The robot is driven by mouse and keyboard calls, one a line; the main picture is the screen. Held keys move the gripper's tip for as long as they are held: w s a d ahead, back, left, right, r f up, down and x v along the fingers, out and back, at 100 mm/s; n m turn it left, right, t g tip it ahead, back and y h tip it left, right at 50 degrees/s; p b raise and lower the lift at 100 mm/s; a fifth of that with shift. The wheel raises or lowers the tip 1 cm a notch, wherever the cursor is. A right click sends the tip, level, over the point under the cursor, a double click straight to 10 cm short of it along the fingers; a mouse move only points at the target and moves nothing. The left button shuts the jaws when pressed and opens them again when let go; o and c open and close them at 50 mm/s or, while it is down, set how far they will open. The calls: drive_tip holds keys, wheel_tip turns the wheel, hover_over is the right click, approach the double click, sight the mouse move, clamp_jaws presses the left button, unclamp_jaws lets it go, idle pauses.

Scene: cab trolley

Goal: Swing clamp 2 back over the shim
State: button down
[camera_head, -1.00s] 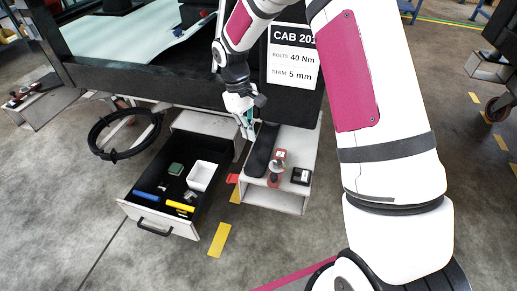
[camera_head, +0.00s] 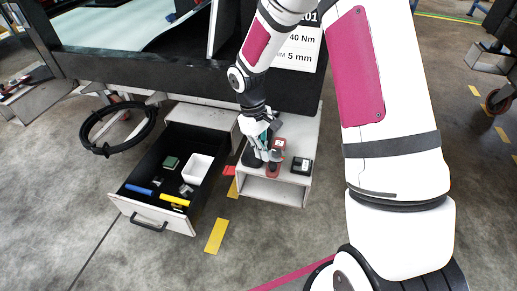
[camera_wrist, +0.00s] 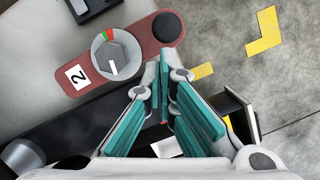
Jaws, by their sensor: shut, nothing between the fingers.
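Clamp 2 is a red-brown bar (camera_wrist: 150,42) with a white "2" label, a grey hex bolt on a red-and-green marked disc, and a black knob (camera_wrist: 167,27) at its right end in the wrist view. In the head view the clamp (camera_head: 272,171) is on the trolley top, partly hidden by my gripper. A long black strip (camera_wrist: 65,133) runs alongside the clamp in the wrist view; I cannot tell whether it is the shim. My gripper (camera_wrist: 162,68) is shut and empty, with its fingertips close beside the clamp's knob end; contact cannot be told.
A black box (camera_head: 301,166) sits right of the clamp. An open drawer (camera_head: 150,213) at left holds a white bin (camera_head: 196,168) and blue- and yellow-handled tools. A red tab (camera_head: 229,171) sticks out at the trolley's left. A dark cab edge (camera_head: 180,80) stands behind.

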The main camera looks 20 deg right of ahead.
sight(278, 168)
drive_tip(key=shift+s+d+n+p, duration=0.1)
drive_tip(key=shift+s+n+p, duration=0.3)
drive_tip(key=shift+n+p, duration=0.4)
idle(0.4)
drive_tip(key=n, duration=0.1)
drive_tip(key=s+n+p, duration=0.1)
drive_tip(key=shift+d+r+n+t+h, duration=0.1)
drive_tip(key=shift+d+n+t+h, duration=0.1)
drive_tip(key=shift+n+t+h, duration=0.15)
drive_tip(key=n, duration=0.1)
drive_tip(key=s+d+n+p, duration=0.1)
drive_tip(key=n, duration=0.2)
drive_tip(key=shift+s+d+n+t+h+p, duration=0.2)
drive_tip(key=shift+s+n+t+h+p, duration=0.05)
drive_tip(key=shift+s+t+p, duration=0.1)
drive_tip(key=n, duration=0.1)
drive_tip(key=d+n, duration=0.1)
drive_tip(key=n, duration=0.1)
drive_tip(key=shift+s+d+n+t, duration=0.25)
drive_tip(key=shift+s+n+t, duration=0.05)
drive_tip(key=shift+n+t, duration=0.1)
drive_tip(key=n, duration=0.2)
drive_tip(key=d+n+t, duration=0.1)
drive_tip(key=shift+s+d+n, duration=0.1)
drive_tip(key=shift+d+n, duration=0.2)
drive_tip(key=shift+n, duration=0.1)
drive_tip(key=shift+d, duration=0.45)
